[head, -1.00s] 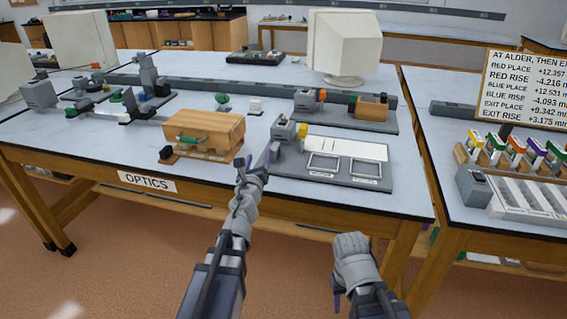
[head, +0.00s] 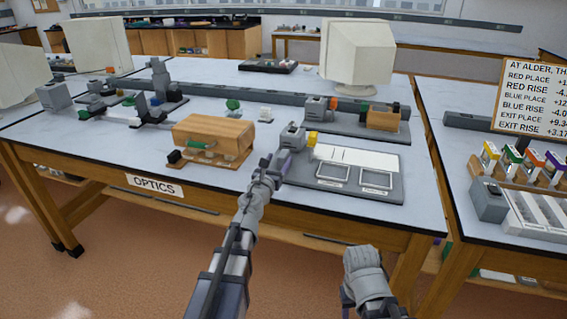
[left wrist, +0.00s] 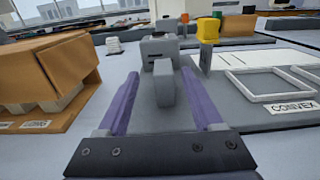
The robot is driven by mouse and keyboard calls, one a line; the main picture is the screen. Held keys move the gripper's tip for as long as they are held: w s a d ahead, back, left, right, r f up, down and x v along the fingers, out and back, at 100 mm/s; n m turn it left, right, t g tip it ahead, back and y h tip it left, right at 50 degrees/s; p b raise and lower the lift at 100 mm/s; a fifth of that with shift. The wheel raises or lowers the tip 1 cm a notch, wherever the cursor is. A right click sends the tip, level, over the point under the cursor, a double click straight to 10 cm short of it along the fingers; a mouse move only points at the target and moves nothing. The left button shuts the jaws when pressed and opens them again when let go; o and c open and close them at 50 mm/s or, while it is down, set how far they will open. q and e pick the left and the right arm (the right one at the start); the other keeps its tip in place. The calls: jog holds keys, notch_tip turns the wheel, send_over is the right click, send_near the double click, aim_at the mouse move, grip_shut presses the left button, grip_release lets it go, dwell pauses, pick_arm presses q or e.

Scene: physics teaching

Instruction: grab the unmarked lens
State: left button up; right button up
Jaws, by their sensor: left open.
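The grey tray (head: 390,190) on the optics table has two framed outlines, one labelled CONVEX in the left wrist view (left wrist: 262,120). At its left end stand a small grey device (head: 291,136) and a yellow-topped piece (head: 313,138), seen upright in the left wrist view (left wrist: 207,32). I cannot tell if this piece is the unmarked lens. My left gripper (head: 282,158) is in front of the grey device. In the left wrist view its purple fingers (left wrist: 159,78) are apart, with a grey upright part of the device between them. My right gripper (head: 363,262) is low, by the table front; its fingers are unclear.
A wooden box (head: 214,140) stands left of my left gripper. Behind the tray is a grey bench (head: 400,132) with a wooden block. A rack of coloured holders (head: 515,165) is on the table at right. A white monitor (head: 355,55) stands at the back.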

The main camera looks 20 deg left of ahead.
aim_at(284, 153)
pick_arm(q)
jog(key=w, duration=0.4)
jog(key=shift+w+d+r, duration=0.15)
jog(key=shift+w+d, duration=0.05)
jog(key=shift+d, duration=0.1)
jog(key=shift+s, duration=0.1)
grip_shut()
